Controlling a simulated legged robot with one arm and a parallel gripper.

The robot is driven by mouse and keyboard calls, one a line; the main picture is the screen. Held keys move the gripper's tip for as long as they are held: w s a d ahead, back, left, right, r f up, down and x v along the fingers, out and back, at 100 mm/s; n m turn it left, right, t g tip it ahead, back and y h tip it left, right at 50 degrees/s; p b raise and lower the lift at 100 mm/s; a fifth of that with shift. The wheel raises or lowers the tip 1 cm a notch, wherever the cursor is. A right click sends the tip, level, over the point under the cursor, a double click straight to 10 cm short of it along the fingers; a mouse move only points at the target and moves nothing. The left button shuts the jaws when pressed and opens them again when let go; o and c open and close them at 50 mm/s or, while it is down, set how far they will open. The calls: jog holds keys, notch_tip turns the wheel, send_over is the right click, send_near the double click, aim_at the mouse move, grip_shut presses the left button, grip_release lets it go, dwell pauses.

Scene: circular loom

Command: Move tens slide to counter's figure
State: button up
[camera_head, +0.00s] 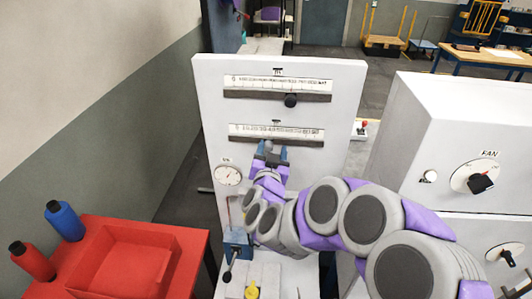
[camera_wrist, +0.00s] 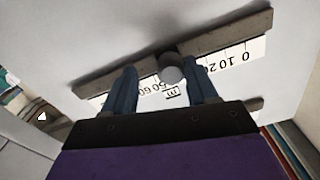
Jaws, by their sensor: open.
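Two slides with number scales are on an upright white panel (camera_head: 345,150). The upper slide has a dark round knob (camera_head: 290,100) right of its middle. My gripper (camera_head: 270,150) is at the lower slide, whose scale (camera_head: 300,133) shows above a dark rail. In the wrist view, with the numbers upside down, a grey round knob (camera_wrist: 172,74) stands on the rail (camera_wrist: 225,38). My open gripper's fingers (camera_wrist: 163,80) lie on either side of it, with gaps. Which slide is tens is too small to read. I cannot make out a counter's figure.
A round dial (camera_head: 228,175) is on the panel's left side. A white cabinet (camera_head: 465,120) with a FAN knob (camera_head: 480,183) stands at right. A blue lever part (camera_head: 236,245) is below the dial.

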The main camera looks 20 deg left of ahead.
aim_at(266, 151)
jog(key=shift+s+d, duration=0.1)
jog(key=shift+d, duration=0.15)
jog(key=shift+s+d, duration=0.1)
jog(key=shift+s, duration=0.15)
jog(key=s, duration=0.5)
jog(key=shift+a+f, duration=0.2)
jog(key=shift+a, duration=0.15)
jog(key=d+b+v, duration=0.1)
jog(key=b+v, duration=1)
jog(key=shift+s+d, duration=0.15)
jog(key=shift+d, duration=0.15)
jog(key=shift+a+r, duration=0.1)
jog(key=shift+a, duration=0.05)
